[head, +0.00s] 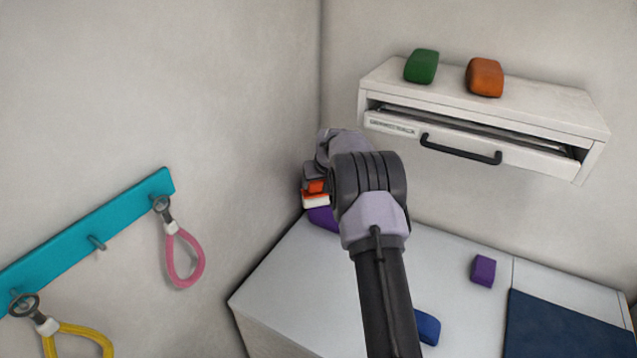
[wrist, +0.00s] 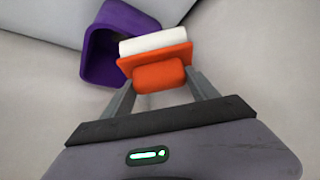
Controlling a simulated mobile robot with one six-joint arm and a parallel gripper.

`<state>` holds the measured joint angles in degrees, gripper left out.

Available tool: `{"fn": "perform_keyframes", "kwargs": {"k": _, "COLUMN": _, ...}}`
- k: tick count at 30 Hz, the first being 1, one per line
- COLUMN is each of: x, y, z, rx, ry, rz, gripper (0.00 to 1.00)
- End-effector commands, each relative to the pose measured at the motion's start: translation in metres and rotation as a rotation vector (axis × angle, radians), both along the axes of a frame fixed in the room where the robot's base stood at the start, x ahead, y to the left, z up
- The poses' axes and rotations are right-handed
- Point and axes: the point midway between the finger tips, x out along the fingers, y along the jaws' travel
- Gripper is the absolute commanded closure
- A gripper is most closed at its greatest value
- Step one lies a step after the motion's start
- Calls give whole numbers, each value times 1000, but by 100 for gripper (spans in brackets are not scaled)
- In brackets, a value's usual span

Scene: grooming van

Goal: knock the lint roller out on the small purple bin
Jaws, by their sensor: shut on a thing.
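My gripper (wrist: 160,88) is shut on the lint roller (wrist: 155,66), an orange piece with a white part at its far end. In the wrist view the roller's white end overlaps the near right side of the small purple bin (wrist: 97,58); whether they touch I cannot tell. In the head view the lint roller (head: 315,199) shows left of my arm, with the purple bin (head: 322,219) just below it at the counter's back left corner. My arm hides most of my gripper and part of the bin there.
A purple block (head: 483,271) and a blue block (head: 428,327) lie on the white counter (head: 290,290), near a dark blue mat (head: 560,328). A wall drawer unit (head: 500,125), slightly open, carries a green block (head: 421,66) and an orange block (head: 485,77). A teal rack (head: 90,232) holds loops at left.

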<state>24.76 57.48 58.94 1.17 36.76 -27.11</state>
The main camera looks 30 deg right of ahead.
Motion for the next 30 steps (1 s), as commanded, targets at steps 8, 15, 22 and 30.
{"fn": "perform_keyframes", "kwargs": {"k": 8, "x": 0, "y": 0, "z": -1, "rx": 1, "ry": 2, "rz": 0, "gripper": 64}}
{"fn": "perform_keyframes", "kwargs": {"k": 15, "x": -1, "y": 0, "z": -1, "rx": 2, "ry": 3, "rz": 1, "gripper": 64}}
{"fn": "perform_keyframes", "kwargs": {"k": 22, "x": 0, "y": 0, "z": 15, "rx": 0, "ry": 1, "rz": 0, "gripper": 64}}
{"fn": "perform_keyframes", "kwargs": {"k": 30, "x": 0, "y": 0, "z": 39, "rx": -1, "ry": 0, "rz": 1, "gripper": 64}}
